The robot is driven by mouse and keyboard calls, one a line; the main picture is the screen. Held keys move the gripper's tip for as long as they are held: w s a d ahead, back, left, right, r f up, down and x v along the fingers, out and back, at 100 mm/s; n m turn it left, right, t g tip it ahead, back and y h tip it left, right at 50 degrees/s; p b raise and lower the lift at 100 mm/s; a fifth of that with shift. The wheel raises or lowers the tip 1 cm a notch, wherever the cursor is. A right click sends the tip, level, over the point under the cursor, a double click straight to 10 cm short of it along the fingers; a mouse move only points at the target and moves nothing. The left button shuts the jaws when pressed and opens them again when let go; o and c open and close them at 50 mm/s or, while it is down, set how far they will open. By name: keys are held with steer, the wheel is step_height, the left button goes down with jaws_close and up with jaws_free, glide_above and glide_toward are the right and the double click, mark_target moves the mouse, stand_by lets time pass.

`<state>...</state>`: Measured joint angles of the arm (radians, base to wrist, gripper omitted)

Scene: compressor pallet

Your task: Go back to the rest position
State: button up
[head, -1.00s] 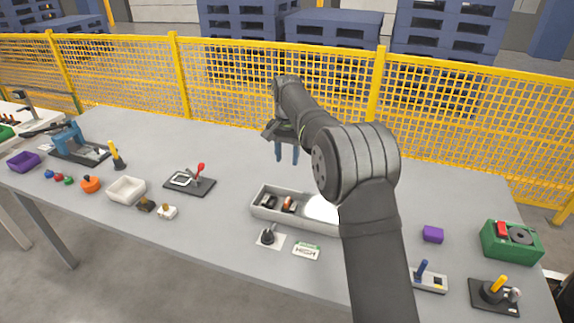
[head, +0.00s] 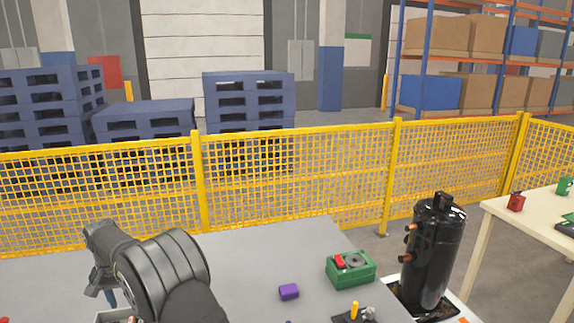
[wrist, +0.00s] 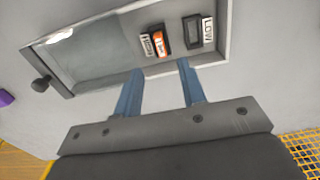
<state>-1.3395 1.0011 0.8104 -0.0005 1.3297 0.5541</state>
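My gripper (wrist: 158,72) shows in the wrist view with its two blue fingers apart and nothing between them. It is above the table beside a grey tray (wrist: 100,66). The tray holds small labelled pieces, one orange and white (wrist: 162,38) and one marked LOW (wrist: 207,30). In the head view my gripper is at the lower left, partly hidden by my own arm, with a blue finger (head: 111,298) just showing. Only a corner of the tray shows there, at the bottom edge.
A black compressor tank (head: 433,255) stands beyond the table. Yellow mesh fencing (head: 300,185) runs behind.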

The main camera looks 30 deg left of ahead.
mark_target(130, 321)
step_height(130, 321, down, 8)
steer(key=shift+r, duration=0.1)
stand_by(0.4)
step_height(130, 321, up, 17)
step_height(130, 321, down, 17)
steer(key=shift+f, duration=0.15)
steer(key=w+d+r, duration=0.1)
steer(key=w+r, duration=0.2)
steer(key=r, duration=0.5)
steer(key=shift+r, duration=0.4)
steer(key=shift+w+d, duration=0.1)
